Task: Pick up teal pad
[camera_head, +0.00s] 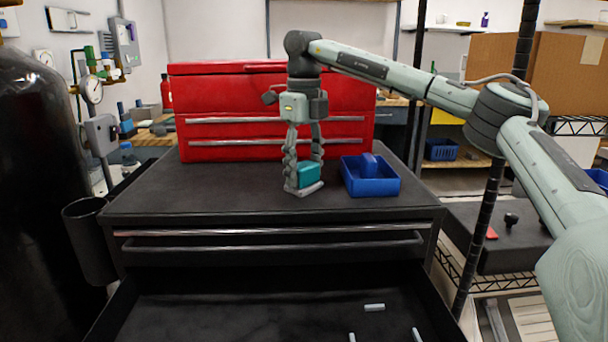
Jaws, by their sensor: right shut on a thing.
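The teal pad (309,175) is a small teal block near the right front of the black cabinet top. My right gripper (304,184) points straight down with its fingers around the pad, shut on it. Part of the pad is hidden behind the fingers. The pad is at or just above the cabinet top; I cannot tell whether it touches. My left gripper is not in view.
A blue bin (371,186) with a blue thing inside stands just right of the pad. A red toolbox (220,121) stands behind. Below, an open drawer (260,318) holds a few pale rods (374,307). The cabinet top (200,195) is clear to the left.

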